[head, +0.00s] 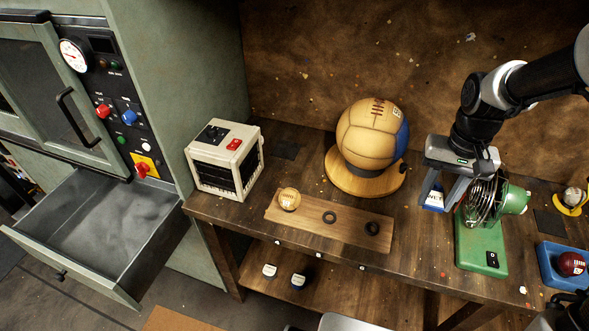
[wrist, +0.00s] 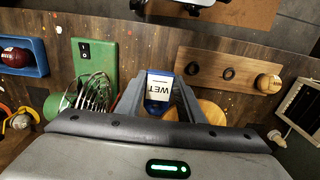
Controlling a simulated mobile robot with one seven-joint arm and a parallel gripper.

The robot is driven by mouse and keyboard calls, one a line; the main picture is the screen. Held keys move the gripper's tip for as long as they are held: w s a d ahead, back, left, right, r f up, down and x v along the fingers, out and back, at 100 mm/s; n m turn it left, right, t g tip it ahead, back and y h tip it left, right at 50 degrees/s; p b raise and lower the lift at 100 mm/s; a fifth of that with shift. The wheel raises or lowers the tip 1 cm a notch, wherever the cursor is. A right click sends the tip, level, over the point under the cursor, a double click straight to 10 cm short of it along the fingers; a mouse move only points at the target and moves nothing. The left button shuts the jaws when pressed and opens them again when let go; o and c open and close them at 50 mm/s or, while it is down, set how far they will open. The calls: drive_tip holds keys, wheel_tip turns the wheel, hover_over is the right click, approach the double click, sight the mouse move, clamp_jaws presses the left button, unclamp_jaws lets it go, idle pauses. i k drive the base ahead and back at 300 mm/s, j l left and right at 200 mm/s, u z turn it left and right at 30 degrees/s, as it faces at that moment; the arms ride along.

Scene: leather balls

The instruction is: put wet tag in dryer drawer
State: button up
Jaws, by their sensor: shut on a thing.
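My gripper (head: 441,203) is shut on the wet tag (head: 433,200), a small blue and white tag, above the right part of the workbench. In the wrist view the tag (wrist: 159,86) sits between the two fingers, its white face reading WET. The dryer drawer (head: 68,262) is pulled open at the left of the head view, below the green dryer cabinet (head: 215,60). Its grey inside looks empty. My gripper is far to the right of the drawer. The drawer is not in the wrist view.
A green fan (head: 482,245) stands close beside my gripper. A large leather ball (head: 366,137) on a round wooden stand, a plank (head: 345,228) with a small ball and rings, and a cream box heater (head: 226,160) lie between gripper and drawer. A blue tray (head: 549,254) is at right.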

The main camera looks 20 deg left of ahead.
sight(115, 234)
drive_tip(key=k+j, duration=0.15)
drive_tip(key=j, duration=0.25)
drive_tip(key=k+j+u, duration=0.1)
drive_tip(key=j, duration=0.25)
drive_tip(key=k+j, duration=0.25)
drive_tip(key=j, duration=0.15)
drive_tip(key=k+j+u, duration=0.1)
drive_tip(key=j, duration=0.3)
drive_tip(key=j+u, duration=0.25)
drive_tip(key=j, duration=1.7)
drive_tip(key=i+j, duration=0.1)
drive_tip(key=j, duration=0.65)
drive_tip(key=i+j+u, duration=0.1)
drive_tip(key=j, duration=0.25)
